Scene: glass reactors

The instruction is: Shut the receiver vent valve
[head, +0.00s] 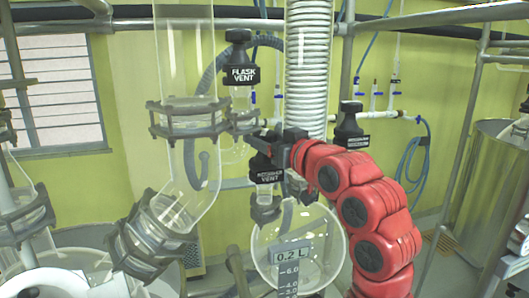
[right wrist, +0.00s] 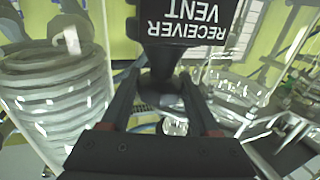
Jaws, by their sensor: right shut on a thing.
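The receiver vent valve (head: 268,176) has a black handle with a white-lettered label and sits above the round glass receiver (head: 283,250). My red right arm reaches in from the right, and its gripper (head: 268,146) is at the valve's handle. In the right wrist view the label "RECEIVER VENT" shows upside down on the valve (right wrist: 185,28), and the dark stem below it stands between the two fingers of my right gripper (right wrist: 163,82). The gripper is shut on the handle. The gripper partly hides the top of the handle in the head view. My left gripper is not in view.
A similar black valve labelled "FLASK VENT" (head: 240,75) stands up and left of my gripper. Another black-handled valve (head: 350,128) stands to the right, behind my arm. A wide glass tube (head: 187,70) and a ribbed column (head: 309,70) crowd the space. Metal rails frame the rig.

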